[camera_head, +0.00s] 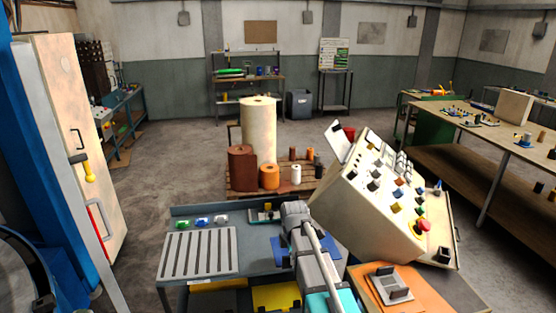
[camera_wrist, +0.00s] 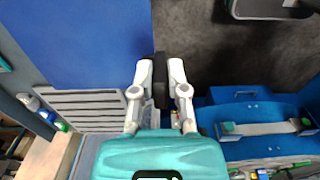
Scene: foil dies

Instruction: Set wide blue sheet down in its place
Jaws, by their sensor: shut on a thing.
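The wide blue sheet (camera_wrist: 80,40) fills the upper left of the wrist view, flat and broad. In the head view only parts of the blue sheet (camera_head: 330,252) show beside my arm. My gripper (camera_wrist: 160,72) is shut on a dark piece at the sheet's right edge; whether this is a grip tab of the sheet I cannot tell. In the head view my gripper is largely hidden by my wrist, above the grey-blue bench (camera_head: 255,228). Whether the sheet touches the bench or hangs above it is unclear.
A slotted grey rack (camera_head: 200,253) lies left on the bench, with small green, blue and white pieces (camera_head: 202,222) behind it. A tilted control console (camera_head: 365,200) stands close on the right. An orange board (camera_head: 410,290) with a grey fixture is at front right.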

